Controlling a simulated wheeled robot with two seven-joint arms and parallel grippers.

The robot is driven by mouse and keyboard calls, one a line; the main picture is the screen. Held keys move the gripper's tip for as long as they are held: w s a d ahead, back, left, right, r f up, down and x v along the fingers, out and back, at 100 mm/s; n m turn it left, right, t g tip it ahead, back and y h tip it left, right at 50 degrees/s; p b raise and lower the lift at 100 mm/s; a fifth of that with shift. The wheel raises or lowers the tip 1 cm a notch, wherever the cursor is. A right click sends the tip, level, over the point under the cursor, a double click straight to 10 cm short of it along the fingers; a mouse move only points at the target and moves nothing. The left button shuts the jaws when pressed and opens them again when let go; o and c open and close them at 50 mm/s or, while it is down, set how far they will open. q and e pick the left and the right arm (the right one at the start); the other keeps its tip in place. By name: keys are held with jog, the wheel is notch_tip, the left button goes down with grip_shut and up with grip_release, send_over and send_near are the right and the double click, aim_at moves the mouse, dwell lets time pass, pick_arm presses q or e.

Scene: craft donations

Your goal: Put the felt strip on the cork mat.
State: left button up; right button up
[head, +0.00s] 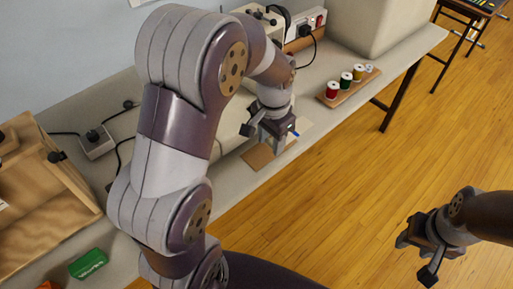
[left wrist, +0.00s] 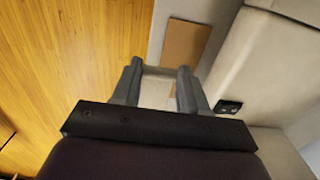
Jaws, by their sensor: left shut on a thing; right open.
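The cork mat (head: 257,156) is a flat brown rectangle on the table near its front edge; it also shows in the left wrist view (left wrist: 186,42), beyond my fingertips. My left gripper (head: 279,146) points down beside the mat, just to its right in the head view. In the left wrist view it (left wrist: 160,67) is shut on a pale cream piece, seemingly the felt strip (left wrist: 157,91), which spans between the two fingers. In the head view the strip is largely hidden by the gripper. My right gripper (head: 420,256) is open and empty, over the floor.
A wooden rack (head: 349,85) with several thread spools lies to the right on the table (head: 414,40). A wooden crate (head: 40,205) and a green box (head: 88,263) are at left.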

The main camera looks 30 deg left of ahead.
pick_arm(q)
send_over(251, 161)
notch_tip(251, 161, down, 4)
jog(key=shift+w+r, duration=0.1)
jog(key=shift+r, duration=0.15)
jog(key=f, duration=0.2)
jog(key=f+b, duration=0.1)
jog(key=shift+s+f, duration=0.2)
jog(key=shift+f, duration=0.2)
jog(key=shift+w+f, duration=0.1)
jog(key=shift+w, duration=0.05)
jog(key=o, duration=1)
jog(key=shift+f, duration=0.1)
